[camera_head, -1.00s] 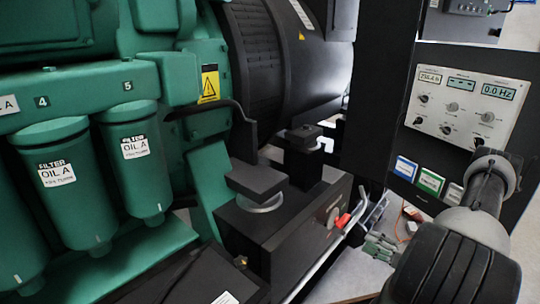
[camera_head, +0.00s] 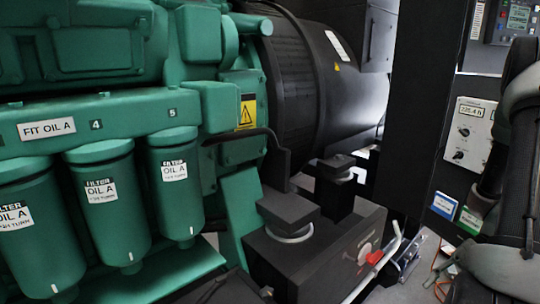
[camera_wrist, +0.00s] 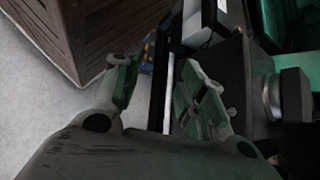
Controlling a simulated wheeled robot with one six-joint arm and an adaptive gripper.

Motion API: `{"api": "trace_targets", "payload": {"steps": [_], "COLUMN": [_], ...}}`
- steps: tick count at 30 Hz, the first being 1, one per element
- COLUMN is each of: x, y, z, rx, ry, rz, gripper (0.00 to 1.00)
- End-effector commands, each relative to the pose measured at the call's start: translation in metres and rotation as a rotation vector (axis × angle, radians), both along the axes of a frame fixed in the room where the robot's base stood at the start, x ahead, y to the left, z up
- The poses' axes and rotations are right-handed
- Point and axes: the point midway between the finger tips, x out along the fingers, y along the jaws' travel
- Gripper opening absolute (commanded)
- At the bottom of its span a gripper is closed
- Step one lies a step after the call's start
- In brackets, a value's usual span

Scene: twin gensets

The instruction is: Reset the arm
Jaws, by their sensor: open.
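My gripper (camera_wrist: 165,95) shows in the wrist view with its two green-padded fingers spread apart and nothing between them. Below and beyond the fingers are pale floor and the edge of a dark box. In the head view my arm fills the right edge, in front of part of the control panel (camera_head: 467,130); the fingers are not seen there.
The green engine (camera_head: 90,110) with its oil filters (camera_head: 107,210) stands at the left. A dark post (camera_head: 415,110) rises behind. A wooden crate (camera_wrist: 90,35) stands near my gripper.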

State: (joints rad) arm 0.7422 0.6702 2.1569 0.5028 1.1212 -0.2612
Motion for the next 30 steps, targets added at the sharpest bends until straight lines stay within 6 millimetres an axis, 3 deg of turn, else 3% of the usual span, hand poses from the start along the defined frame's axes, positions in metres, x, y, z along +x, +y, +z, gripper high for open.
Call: {"api": "trace_targets", "payload": {"steps": [3, 15, 24, 30], "x": [-0.005, -0.019, -0.031, -0.031], "y": [-0.001, 0.017, 0.058, 0.079], "z": [0.046, 0.174, 0.245, 0.274], "rx": [-0.167, -0.650, -0.837, -0.867], "ry": [-0.021, -0.317, -0.693, -0.864], "rz": [0.119, 0.466, 0.648, 0.688], "gripper": [0.41, 0.41, 0.41, 0.41]}}
